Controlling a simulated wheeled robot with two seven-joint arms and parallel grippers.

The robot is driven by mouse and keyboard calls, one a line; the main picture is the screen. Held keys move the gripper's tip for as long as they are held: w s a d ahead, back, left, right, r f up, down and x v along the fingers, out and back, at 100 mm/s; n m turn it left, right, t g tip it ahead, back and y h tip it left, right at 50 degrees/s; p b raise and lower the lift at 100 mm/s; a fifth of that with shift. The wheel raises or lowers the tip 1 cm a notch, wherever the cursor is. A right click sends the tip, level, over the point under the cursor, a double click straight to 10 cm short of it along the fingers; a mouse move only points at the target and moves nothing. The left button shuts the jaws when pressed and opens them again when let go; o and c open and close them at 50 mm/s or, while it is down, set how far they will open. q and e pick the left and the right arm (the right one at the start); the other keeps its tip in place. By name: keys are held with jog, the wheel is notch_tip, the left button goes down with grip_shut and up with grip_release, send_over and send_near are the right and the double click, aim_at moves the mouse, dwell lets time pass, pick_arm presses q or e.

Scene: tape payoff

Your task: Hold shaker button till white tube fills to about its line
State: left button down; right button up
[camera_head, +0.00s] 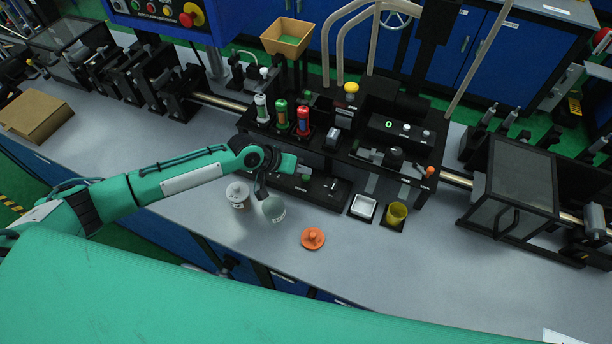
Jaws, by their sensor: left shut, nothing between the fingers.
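The white tube (261,108) stands upright at the left of the rack, behind my wrist. A green tube (281,112) and a red tube (303,120) stand beside it. The white tube's line and fill level are too small to read. I cannot tell which part is the shaker button; a small green knob (306,177) shows on the black base right of my wrist. My right gripper is not in view.
A green display reading 0 (389,124) is on the black station. The bench front is mostly clear.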

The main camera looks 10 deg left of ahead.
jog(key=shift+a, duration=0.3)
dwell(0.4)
pick_arm(q)
jog(key=shift+f, duration=0.1)
jog(key=shift+f, duration=0.3)
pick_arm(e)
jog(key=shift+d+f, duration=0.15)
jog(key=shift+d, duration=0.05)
pick_arm(q)
jog(key=shift+f+b, duration=0.45)
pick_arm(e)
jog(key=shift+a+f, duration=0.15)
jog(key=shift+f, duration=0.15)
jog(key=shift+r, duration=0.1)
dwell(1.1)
pick_arm(q)
jog(key=shift+r+p, duration=0.8)
jog(key=shift+r, duration=0.1)
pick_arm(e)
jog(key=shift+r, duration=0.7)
